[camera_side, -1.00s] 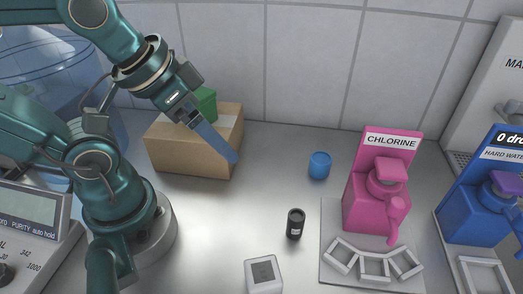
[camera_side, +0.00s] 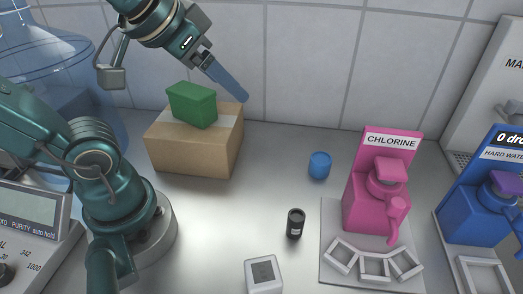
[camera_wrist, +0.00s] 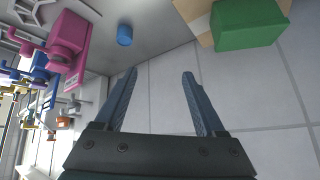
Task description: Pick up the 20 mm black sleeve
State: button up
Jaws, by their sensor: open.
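The black sleeve (camera_side: 295,223) stands upright on the grey bench, left of the pink chlorine stand, with a small pale label low on its side. I cannot make it out in the wrist view. My gripper (camera_side: 243,97) is up above the right edge of the cardboard box, well away from the sleeve, up and to its left. In the wrist view my gripper (camera_wrist: 160,75) has its two blue fingers spread apart with nothing between them.
A green block (camera_side: 192,104) sits on the cardboard box (camera_side: 195,155). A blue cylinder (camera_side: 319,165) stands behind the sleeve. The pink chlorine stand (camera_side: 375,205) is to the right, and a white cube (camera_side: 263,274) is in front. Bench between box and sleeve is clear.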

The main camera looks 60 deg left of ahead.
jog(key=w+a+r+t+y, duration=0.2)
jog(key=w+a+r+t, duration=0.15)
jog(key=w, duration=0.25)
jog(key=w+d+r+m+t+h, duration=0.2)
jog(key=w+r+m+t, duration=0.1)
jog(key=w+r+t, duration=0.25)
jog(key=m+g+h, duration=1.1)
jog(key=g+h, duration=0.1)
jog(key=h, duration=0.1)
send_over(290, 212)
notch_tip(290, 212, down, 12)
jog(key=r, duration=0.1)
jog(key=f, duration=1.7)
jog(key=shift+s+a, duration=0.1)
jog(key=shift+a, duration=0.15)
jog(key=shift+x, duration=2.55)
jog(key=shift+c, duration=0.4)
